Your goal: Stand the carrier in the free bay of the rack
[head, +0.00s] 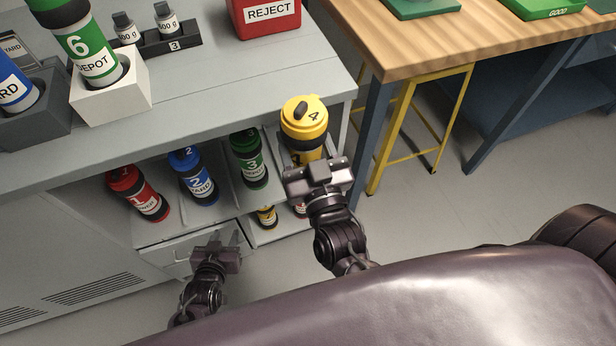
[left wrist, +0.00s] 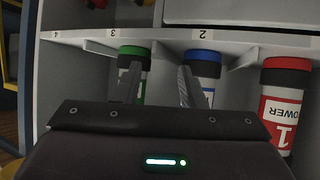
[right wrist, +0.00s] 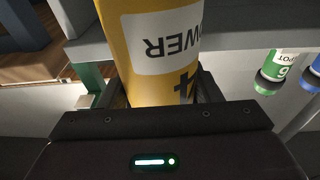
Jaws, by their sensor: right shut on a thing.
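The yellow carrier 4 (head: 304,122), with a yellow lid and black band, is in my right gripper (head: 316,172), at the right end of the rack (head: 228,200). It fills the right wrist view (right wrist: 158,60), its label inverted, between the fingers. Its lower end is hidden in the head view. Red carrier 1 (head: 137,193), blue carrier 2 (head: 194,178) and green carrier 3 (head: 249,160) stand in the rack. The bay marked 4 (left wrist: 75,85) looks empty in the left wrist view. My left gripper (head: 222,243) is open and empty, low in front of the rack.
A yellow carrier 7 (head: 266,216) stands on a lower shelf. Above, the grey counter (head: 215,85) holds a white block (head: 112,100) with green carrier 6 (head: 85,45), and a red REJECT bin (head: 265,18). A wooden table (head: 450,40) and yellow stool (head: 408,115) stand at right.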

